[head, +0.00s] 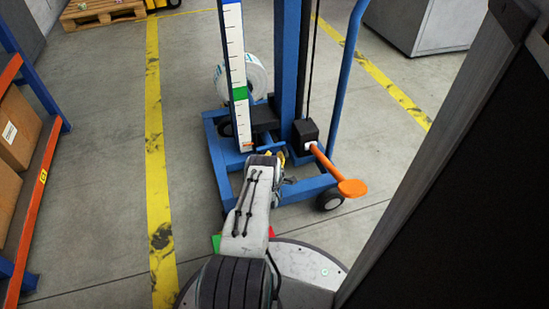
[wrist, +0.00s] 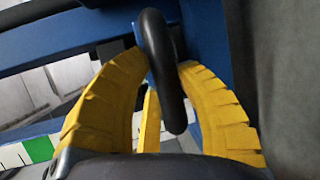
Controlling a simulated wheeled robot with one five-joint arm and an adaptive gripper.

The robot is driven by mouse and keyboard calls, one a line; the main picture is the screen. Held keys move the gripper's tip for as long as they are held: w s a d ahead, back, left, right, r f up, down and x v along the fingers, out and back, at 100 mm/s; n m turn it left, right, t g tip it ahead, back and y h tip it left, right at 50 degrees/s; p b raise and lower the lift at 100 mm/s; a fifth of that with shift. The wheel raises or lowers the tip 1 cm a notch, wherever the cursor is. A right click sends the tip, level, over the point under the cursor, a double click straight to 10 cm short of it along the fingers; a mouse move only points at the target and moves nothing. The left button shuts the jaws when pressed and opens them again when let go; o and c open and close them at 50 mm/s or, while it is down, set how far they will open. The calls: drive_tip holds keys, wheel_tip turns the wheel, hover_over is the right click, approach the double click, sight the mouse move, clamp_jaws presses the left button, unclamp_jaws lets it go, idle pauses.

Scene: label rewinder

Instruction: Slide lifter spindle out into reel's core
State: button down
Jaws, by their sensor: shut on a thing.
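The blue lifter (head: 287,60) stands ahead of me on its wheeled base. A white reel (head: 241,78) with blue markings shows behind the lifter's scale. Its core and the spindle cannot be made out clearly. My gripper (head: 280,158) is low at the front of the lifter, partly hidden behind my own wrist. In the wrist view, the yellow fingers of my gripper (wrist: 160,85) are shut around a black loop-shaped handle (wrist: 160,55). The handle is in front of a blue part of the lifter (wrist: 205,50).
An orange crank handle (head: 330,168) sticks out to the right from a black box (head: 305,133) on the lifter. A white scale (head: 236,60) with a green band stands upright at the left. A shelf with boxes (head: 14,130) is at far left. A dark panel (head: 470,200) fills the right.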

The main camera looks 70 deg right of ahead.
drive_tip(key=shift+w, duration=0.2)
drive_tip(key=c, duration=1.3)
unclamp_jaws()
drive_tip(key=o, duration=0.5)
drive_tip(key=shift+s, duration=0.15)
drive_tip(key=shift+c, duration=0.2)
drive_tip(key=shift+a, duration=0.1)
drive_tip(key=v, duration=0.7)
drive_tip(key=shift+a, duration=0.15)
